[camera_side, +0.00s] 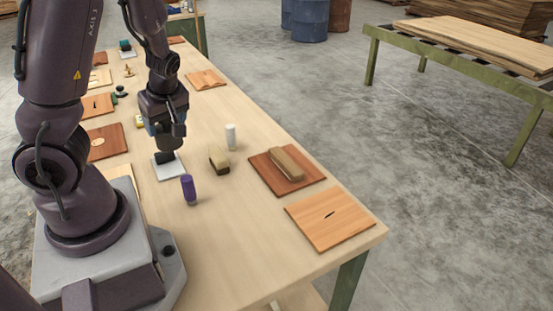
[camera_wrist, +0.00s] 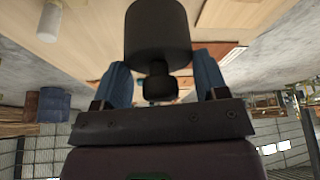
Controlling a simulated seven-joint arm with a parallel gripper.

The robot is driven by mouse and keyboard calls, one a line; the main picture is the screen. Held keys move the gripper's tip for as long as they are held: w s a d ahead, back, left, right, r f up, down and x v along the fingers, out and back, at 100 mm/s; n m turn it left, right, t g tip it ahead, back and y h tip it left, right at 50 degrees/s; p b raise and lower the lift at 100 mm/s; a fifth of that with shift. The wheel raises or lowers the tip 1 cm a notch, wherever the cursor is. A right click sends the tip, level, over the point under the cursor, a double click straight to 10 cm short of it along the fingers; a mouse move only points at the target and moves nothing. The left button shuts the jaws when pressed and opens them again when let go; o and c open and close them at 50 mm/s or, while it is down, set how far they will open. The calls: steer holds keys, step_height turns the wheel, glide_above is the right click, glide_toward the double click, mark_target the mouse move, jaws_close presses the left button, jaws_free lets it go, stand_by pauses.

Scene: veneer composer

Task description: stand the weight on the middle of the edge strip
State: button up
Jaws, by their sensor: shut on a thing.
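The weight (camera_wrist: 158,30) is a black cylinder with a narrow neck and a knob. In the wrist view my gripper (camera_wrist: 161,82) is shut on it, with a blue finger on either side of the neck and knob. In the side view my gripper (camera_side: 167,143) points down, with the dark weight (camera_side: 165,157) under it at a pale grey plate (camera_side: 169,172). I cannot tell whether the weight touches the plate. I cannot pick out the edge strip for certain in either view.
On the table, a purple bottle (camera_side: 189,190), a wood-backed brush or block (camera_side: 219,160) and a white cylinder (camera_side: 231,137) stand close to the right. Further right are a red-brown board with a wooden block (camera_side: 287,164) and a slit board (camera_side: 329,219). Bare tabletop lies between.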

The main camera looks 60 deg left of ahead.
steer(key=shift+f, duration=0.1)
steer(key=shift+w, duration=0.2)
steer(key=w+d+f+m+t, duration=0.1)
steer(key=w+d+m, duration=0.2)
steer(key=w, duration=1)
steer(key=w+d+f+m+t, duration=0.1)
steer(key=w+d+m, duration=0.2)
steer(key=w, duration=1.1)
steer(key=shift+d+t, duration=0.3)
steer(key=shift+d, duration=0.8)
glide_above(286, 160)
steer(key=shift+f, duration=2.65)
steer(key=shift+f, duration=0.85)
